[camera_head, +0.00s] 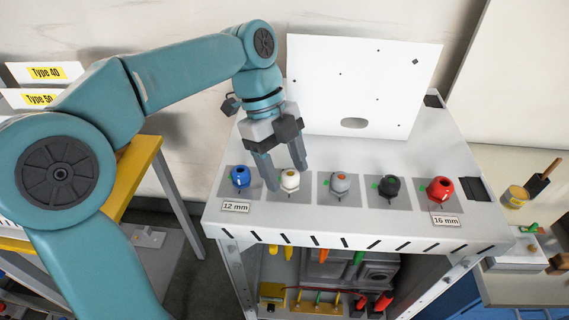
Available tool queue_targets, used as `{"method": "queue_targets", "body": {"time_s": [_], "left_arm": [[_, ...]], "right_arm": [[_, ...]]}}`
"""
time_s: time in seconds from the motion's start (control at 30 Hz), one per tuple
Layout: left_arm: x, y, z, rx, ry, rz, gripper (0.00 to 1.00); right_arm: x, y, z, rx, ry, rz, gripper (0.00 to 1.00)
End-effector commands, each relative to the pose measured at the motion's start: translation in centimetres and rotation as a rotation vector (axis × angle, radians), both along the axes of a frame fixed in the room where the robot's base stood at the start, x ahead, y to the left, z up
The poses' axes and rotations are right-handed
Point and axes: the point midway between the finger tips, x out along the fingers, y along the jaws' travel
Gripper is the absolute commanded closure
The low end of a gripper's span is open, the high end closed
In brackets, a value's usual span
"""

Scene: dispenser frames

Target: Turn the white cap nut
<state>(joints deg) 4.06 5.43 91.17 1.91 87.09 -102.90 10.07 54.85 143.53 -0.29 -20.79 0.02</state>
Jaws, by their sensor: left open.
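The white cap nut (290,181) sits on a grey square pad on the bench top, second from the left in a row of coloured nuts. My left gripper (286,180) comes down from above with its two fingers apart, one on the left of the white nut and one at its upper right. The fingers look very close to the nut; I cannot tell whether they touch it. My right gripper is out of view.
A blue nut (240,177) is to the left. Grey (340,183), black (389,187) and red (440,190) nuts are to the right. A white upright panel (362,85) stands behind. Labels "12 mm" (235,207) and "16 mm" (446,220) mark the front edge.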

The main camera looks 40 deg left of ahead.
Motion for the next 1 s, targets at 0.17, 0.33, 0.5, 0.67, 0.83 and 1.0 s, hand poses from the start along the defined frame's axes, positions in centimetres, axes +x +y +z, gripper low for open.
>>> {"method": "queue_targets", "body": {"time_s": [0.17,0.33,0.5,0.67,0.83,1.0], "left_arm": [[0.0,0.0,0.0,0.0,0.0,0.0,0.8],[0.0,0.0,0.0,0.0,-0.001,-0.001,0.94],[0.0,0.0,0.1,0.001,-0.002,0.004,0.94],[0.0,0.1,0.0,0.001,-0.005,0.036,0.94],[-0.1,0.1,-0.1,0.001,-0.006,0.122,0.94],[-0.2,0.1,-0.1,-0.001,-0.008,0.259,0.94]], "right_arm": [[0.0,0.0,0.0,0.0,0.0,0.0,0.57],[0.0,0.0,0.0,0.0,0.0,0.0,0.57],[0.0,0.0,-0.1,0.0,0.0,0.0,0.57],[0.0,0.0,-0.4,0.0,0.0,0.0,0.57],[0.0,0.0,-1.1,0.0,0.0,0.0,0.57],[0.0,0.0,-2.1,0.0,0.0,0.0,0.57]]}}
